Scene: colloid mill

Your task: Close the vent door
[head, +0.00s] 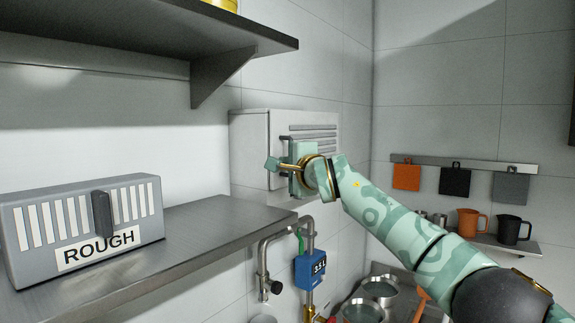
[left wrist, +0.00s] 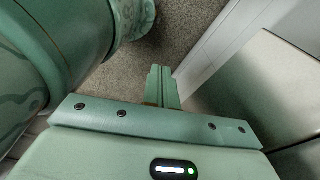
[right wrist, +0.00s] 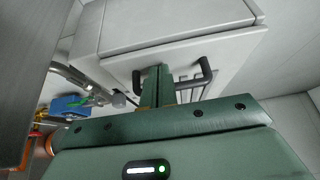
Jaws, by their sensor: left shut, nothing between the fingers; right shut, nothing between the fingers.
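The pale grey vent box (head: 250,150) is on the back wall, with a dark handle and dark slats on its right part. How far its door stands open is unclear. In the right wrist view the vent (right wrist: 115,40) shows a seam and a black bar handle (right wrist: 206,72). My right gripper (head: 272,164) is in front of the vent. Its shut, empty fingers (right wrist: 158,72) overlap the handle's middle in that view; whether they touch it is unclear. My left gripper (left wrist: 163,75) is shut and empty above the floor, out of the head view.
A metal shelf (head: 190,238) with a grey box marked ROUGH (head: 85,228) lies to the left. A higher shelf (head: 180,45) hangs above. Pipes (head: 265,255) and a blue meter (head: 311,270) are below the vent. Mugs (head: 472,224) stand on a right-hand shelf.

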